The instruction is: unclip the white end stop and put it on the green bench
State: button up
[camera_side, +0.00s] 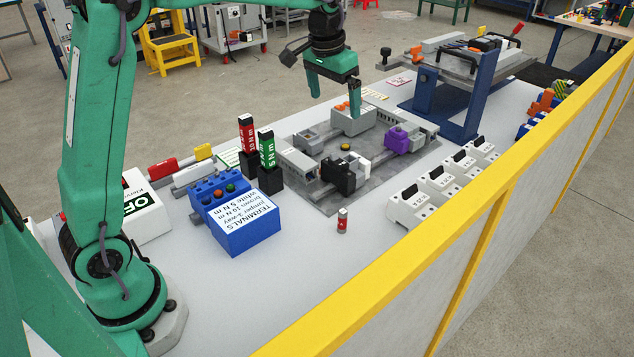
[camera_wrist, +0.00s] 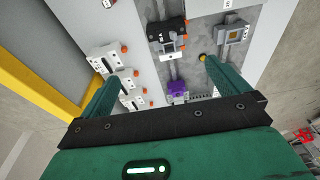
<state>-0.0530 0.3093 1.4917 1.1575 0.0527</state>
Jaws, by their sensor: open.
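My gripper (camera_side: 334,103) is open and empty, pointing down above the grey mounting plate (camera_side: 330,201). In the wrist view its fingers (camera_wrist: 158,75) are spread wide apart. A small white piece, which looks like the white end stop (camera_side: 362,160), sits beside a black block (camera_side: 337,176) on a rail. In the wrist view the white piece (camera_wrist: 169,47) lies just below the black block (camera_wrist: 163,29), ahead of my fingers and apart from them. A green-framed bench (camera_side: 443,4) shows at the far back; I cannot tell whether it is the task's green bench.
A purple block (camera_side: 396,139) and grey terminal blocks stand around the plate. Red and green drivers (camera_side: 266,150) stand left of it, behind a blue terminals box (camera_side: 246,222). White breakers (camera_side: 412,203) line the right, beside a yellow rail (camera_side: 430,207). The front of the table is mostly clear.

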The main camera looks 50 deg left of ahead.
jog(key=w+a+f, duration=0.1)
jog(key=w+f, duration=0.5)
jog(key=g, duration=0.2)
send_over(357, 156)
notch_tip(357, 156, down, 8)
jog(key=shift+s+d+f, duration=0.1)
jog(key=shift+s, duration=0.05)
jog(key=shift+w+f, duration=0.2)
jog(key=shift+f, duration=0.25)
jog(key=shift+f, duration=0.1)
jog(key=shift+f, duration=3.75)
